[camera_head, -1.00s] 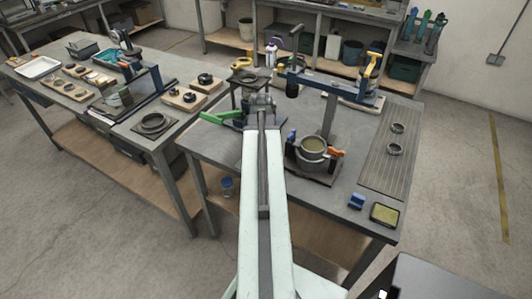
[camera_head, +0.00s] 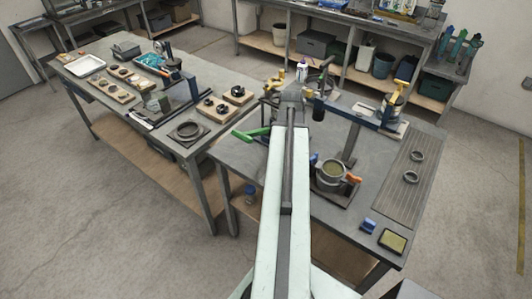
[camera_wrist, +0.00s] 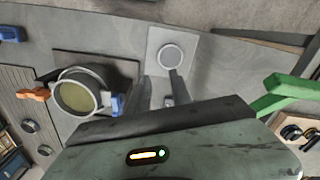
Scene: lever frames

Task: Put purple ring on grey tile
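No ring in these frames reads clearly as purple. In the wrist view, a light grey square tile (camera_wrist: 184,76) lies on the bench with a pale round ring or disc (camera_wrist: 171,56) on it; its colour looks grey-white. My gripper (camera_wrist: 160,87) is above the bench just short of this tile, its two fingers apart. A small pale piece shows low between the fingers; I cannot tell what it is. In the head view my gripper (camera_head: 291,94) is over the far left part of the right bench, and the tile there is hidden behind my arm.
A clamped pot (camera_head: 330,173) on a dark plate stands right of my arm; it also shows in the wrist view (camera_wrist: 76,97). A green handle (camera_wrist: 285,92) is close on the right. A blue beam (camera_head: 352,110) spans the bench.

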